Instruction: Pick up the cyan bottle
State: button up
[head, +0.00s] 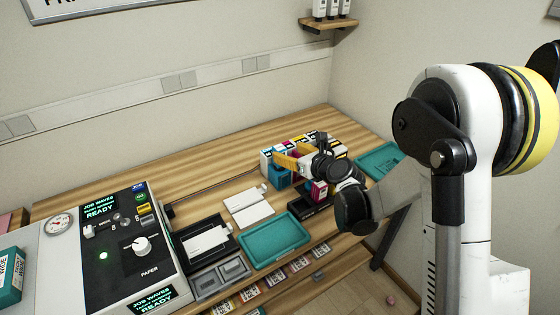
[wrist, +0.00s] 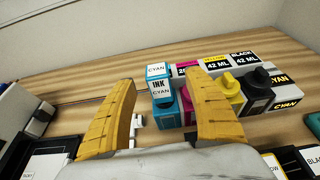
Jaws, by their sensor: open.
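A cyan ink item (wrist: 161,85), which looks like the cyan bottle, stands in the wrist view with white labels reading INK and CYAN. It is at the left end of a row of ink items. My gripper (wrist: 162,77) is open, with one yellow finger on each side of it in the picture. I cannot tell whether the fingers touch it or how far beyond them it stands. In the head view, the cyan item (head: 279,179) shows just below my gripper (head: 284,155), and my wrist hides part of the row.
Magenta, yellow and black ink items (wrist: 228,90) stand close on the right. A control console (head: 130,245) stands at the left. The wood behind the row is clear.

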aim_at(281, 149)
jog(key=b+x, duration=0.2)
jog(key=x, duration=0.2)
jog(key=shift+w+a, duration=0.2)
jog(key=shift+a, duration=0.25)
jog(key=shift+w+a, duration=0.1)
jog(key=shift+w, duration=0.15)
jog(key=shift+c, duration=0.5)
grip_shut()
